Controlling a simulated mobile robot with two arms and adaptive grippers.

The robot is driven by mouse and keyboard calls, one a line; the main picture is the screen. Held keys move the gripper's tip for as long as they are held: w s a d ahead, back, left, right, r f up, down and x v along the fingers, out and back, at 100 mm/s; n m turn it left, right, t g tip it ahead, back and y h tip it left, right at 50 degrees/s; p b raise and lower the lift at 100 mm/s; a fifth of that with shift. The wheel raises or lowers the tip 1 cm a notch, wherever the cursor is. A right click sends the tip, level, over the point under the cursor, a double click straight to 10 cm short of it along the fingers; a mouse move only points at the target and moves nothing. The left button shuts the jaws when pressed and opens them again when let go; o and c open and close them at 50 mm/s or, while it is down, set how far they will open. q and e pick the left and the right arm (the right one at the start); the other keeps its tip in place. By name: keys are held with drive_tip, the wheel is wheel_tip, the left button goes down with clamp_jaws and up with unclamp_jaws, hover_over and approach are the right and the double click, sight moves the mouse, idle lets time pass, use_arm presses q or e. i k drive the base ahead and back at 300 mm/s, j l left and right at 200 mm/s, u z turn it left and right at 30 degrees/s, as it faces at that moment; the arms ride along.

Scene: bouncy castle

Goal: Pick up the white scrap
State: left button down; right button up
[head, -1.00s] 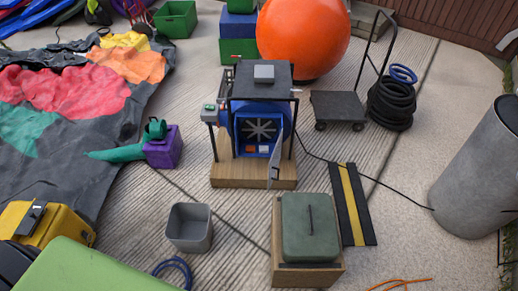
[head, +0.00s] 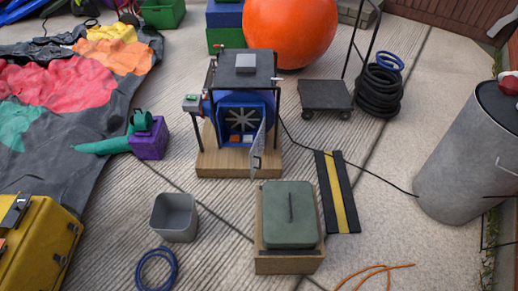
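A whitish, flap-like piece (head: 499,27) shows at the fence by the top right edge of the head view. It is small and partly cut off, and I cannot tell whether it is the white scrap. No other clear white scrap shows on the ground. Small red and pale shapes show inside the blue blower (head: 242,118), behind its partly open door, too small to tell. Neither of my grippers is in view.
A grey open bin (head: 174,218), a green-lidded wooden box (head: 289,215) and a blue hose coil (head: 157,269) stand nearby. A black cable (head: 375,178) crosses the ground toward a large grey barrel (head: 455,155). Orange cord (head: 375,272) lies front right.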

sight(247, 138)
drive_tip(key=i+j, duration=0.1)
drive_tip(key=j, duration=0.2)
drive_tip(key=i+j, duration=0.1)
drive_tip(key=j, duration=0.2)
drive_tip(key=i+j, duration=0.1)
drive_tip(key=j, duration=0.15)
drive_tip(key=i+j+z, duration=0.1)
drive_tip(key=j+z, duration=1)
drive_tip(key=i+l, duration=0.05)
